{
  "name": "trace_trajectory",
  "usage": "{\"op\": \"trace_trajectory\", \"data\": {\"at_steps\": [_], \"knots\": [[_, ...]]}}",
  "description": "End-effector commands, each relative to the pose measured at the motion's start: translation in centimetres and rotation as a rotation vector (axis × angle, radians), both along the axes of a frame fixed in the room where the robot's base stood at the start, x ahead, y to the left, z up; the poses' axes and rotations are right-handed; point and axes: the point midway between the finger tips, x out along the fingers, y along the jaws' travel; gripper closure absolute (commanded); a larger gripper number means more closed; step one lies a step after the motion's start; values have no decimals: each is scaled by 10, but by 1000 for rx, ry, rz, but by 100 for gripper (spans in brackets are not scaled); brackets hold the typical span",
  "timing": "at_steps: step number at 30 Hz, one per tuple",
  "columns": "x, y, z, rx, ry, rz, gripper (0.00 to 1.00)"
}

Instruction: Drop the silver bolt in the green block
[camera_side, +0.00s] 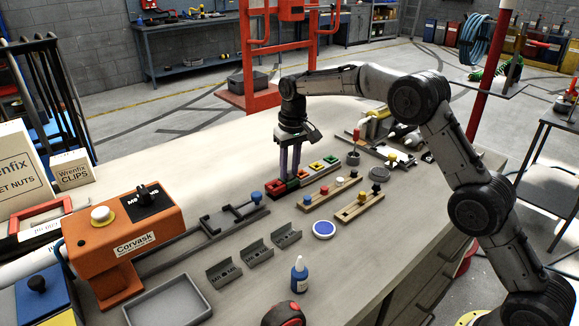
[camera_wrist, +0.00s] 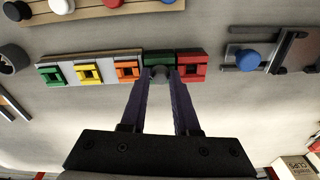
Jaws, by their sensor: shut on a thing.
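My gripper (camera_side: 290,174) points down over a row of coloured blocks, and its purple fingers (camera_wrist: 162,75) are shut on a small grey piece, which looks like the silver bolt (camera_wrist: 160,73). The bolt is between the fingertips, at the dark green block (camera_wrist: 159,56); I cannot tell how far it sits in it. A red block (camera_wrist: 192,68) is to the right of the dark green one in the wrist view. An orange block (camera_wrist: 127,69), a yellow block (camera_wrist: 88,72) and a brighter green block (camera_wrist: 53,75) are to its left. In the side view the fingers partly hide the dark green block.
Wooden racks with coloured knobs (camera_side: 330,190) stand in front of the row. A grey slide fixture with a blue knob (camera_side: 256,197) is to the left.

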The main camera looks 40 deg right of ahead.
Motion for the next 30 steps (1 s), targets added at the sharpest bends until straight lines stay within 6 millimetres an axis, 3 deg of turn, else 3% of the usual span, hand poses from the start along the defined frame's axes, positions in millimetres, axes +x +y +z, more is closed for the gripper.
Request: {"op": "trace_trajectory", "data": {"at_steps": [18, 19, 24, 30], "knots": [[0, 0, -6, 0, 0, 0, 100], [0, 0, -6, 0, 0, 0, 69], [0, 0, -6, 0, 0, 0, 38], [0, 0, -6, 0, 0, 0, 36]]}}
